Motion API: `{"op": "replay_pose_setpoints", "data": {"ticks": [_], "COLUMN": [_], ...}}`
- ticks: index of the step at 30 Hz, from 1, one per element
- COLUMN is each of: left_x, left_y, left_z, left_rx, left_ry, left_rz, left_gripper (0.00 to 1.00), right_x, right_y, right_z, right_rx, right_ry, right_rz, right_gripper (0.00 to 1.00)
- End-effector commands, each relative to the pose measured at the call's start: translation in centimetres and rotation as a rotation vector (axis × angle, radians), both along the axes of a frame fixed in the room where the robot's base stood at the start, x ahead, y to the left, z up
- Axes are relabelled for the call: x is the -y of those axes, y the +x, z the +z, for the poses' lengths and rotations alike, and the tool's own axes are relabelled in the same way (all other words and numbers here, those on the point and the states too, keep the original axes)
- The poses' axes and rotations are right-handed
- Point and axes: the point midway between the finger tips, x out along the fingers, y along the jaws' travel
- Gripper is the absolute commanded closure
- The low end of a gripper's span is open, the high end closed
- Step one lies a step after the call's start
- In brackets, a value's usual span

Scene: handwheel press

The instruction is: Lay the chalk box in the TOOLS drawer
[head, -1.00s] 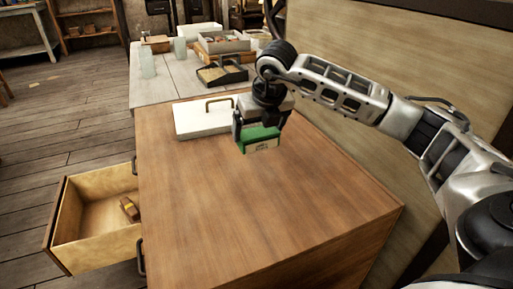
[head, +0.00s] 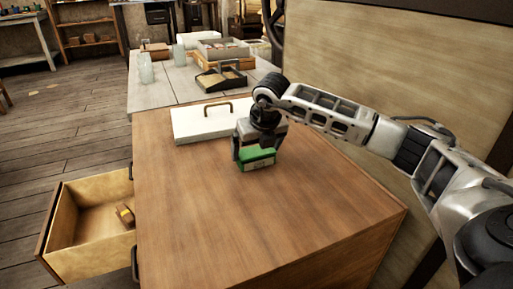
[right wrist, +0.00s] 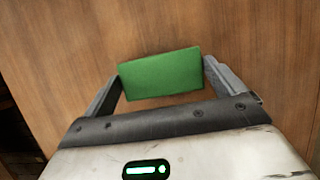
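The chalk box, a green box with a pale label (head: 257,160), is between the two fingers of my right gripper (head: 256,155), over the wooden cabinet top. In the right wrist view the green box (right wrist: 160,75) has a finger against each end. I cannot tell whether its underside touches the top or is just above it. An open drawer (head: 90,262) sticks out of the cabinet's left side, low down; no label shows on it. My left gripper is not in view.
A small brown object (head: 125,216) lies in the drawer. A white box with a brass handle (head: 200,125) stands behind the gripper. The cabinet top (head: 270,220) is clear in front. A board panel (head: 390,100) rises on the right. Trays and jars stand on the far table.

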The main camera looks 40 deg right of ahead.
Motion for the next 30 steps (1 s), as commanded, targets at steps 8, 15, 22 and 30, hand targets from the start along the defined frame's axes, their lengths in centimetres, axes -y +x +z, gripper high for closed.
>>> {"op": "replay_pose_setpoints", "data": {"ticks": [8, 15, 22, 30], "left_x": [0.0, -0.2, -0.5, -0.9], "left_y": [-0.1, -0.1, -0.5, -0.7], "left_z": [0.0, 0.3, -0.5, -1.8], "left_rx": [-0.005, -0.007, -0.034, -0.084], "left_ry": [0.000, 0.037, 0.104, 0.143], "left_rz": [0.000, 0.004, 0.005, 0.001], "left_gripper": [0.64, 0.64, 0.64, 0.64], "right_x": [0.0, -0.2, -0.7, -1.1], "right_y": [0.0, -1.0, -2.9, -4.3], "right_z": [0.2, 3.3, 8.0, 11.1], "right_rx": [0.000, 0.003, 0.004, 0.001], "right_ry": [0.001, 0.000, 0.000, 0.001], "right_rz": [0.000, 0.001, 0.001, 0.000], "right_gripper": [0.00, 0.00, 0.00, 0.00]}}
